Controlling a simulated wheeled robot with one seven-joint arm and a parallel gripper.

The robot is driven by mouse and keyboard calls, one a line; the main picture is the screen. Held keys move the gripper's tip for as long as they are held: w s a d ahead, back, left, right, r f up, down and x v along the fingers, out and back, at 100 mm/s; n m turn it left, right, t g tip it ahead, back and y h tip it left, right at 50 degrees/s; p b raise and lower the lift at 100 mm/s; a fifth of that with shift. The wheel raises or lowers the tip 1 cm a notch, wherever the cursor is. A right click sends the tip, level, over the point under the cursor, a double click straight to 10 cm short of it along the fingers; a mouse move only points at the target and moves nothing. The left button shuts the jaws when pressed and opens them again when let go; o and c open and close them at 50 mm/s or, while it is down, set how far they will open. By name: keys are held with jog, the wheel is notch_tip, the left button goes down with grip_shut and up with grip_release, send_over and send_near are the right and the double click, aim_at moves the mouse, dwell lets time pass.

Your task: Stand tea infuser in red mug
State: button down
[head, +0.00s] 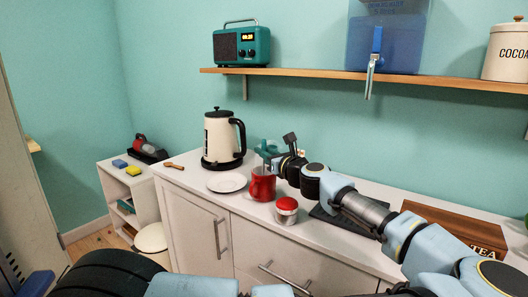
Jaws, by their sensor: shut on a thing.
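The red mug (262,186) stands upright on the white counter, near its front edge. My gripper (271,160) is just above the mug's rim, reaching in from the right, and is shut on the tea infuser. A small teal part (267,147) shows at the fingertips and seems to be the infuser's upper part. Its lower end is hidden or too small to make out, so I cannot tell whether it is inside the mug.
A white plate (226,182) lies left of the mug, with a cream kettle (218,140) behind it. A red-lidded jar (286,211) stands close at the mug's front right. A dark mat (335,217) lies under my arm. A wooden tea box (455,226) is at the right.

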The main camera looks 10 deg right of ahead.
jog(key=c, duration=0.8)
grip_release()
jog(key=shift+o, duration=0.2)
jog(key=b+v, duration=0.2)
jog(key=v, duration=0.8)
jog(key=shift+s+b, duration=0.3)
jog(key=shift+s, duration=0.1)
jog(key=shift+d, duration=0.15)
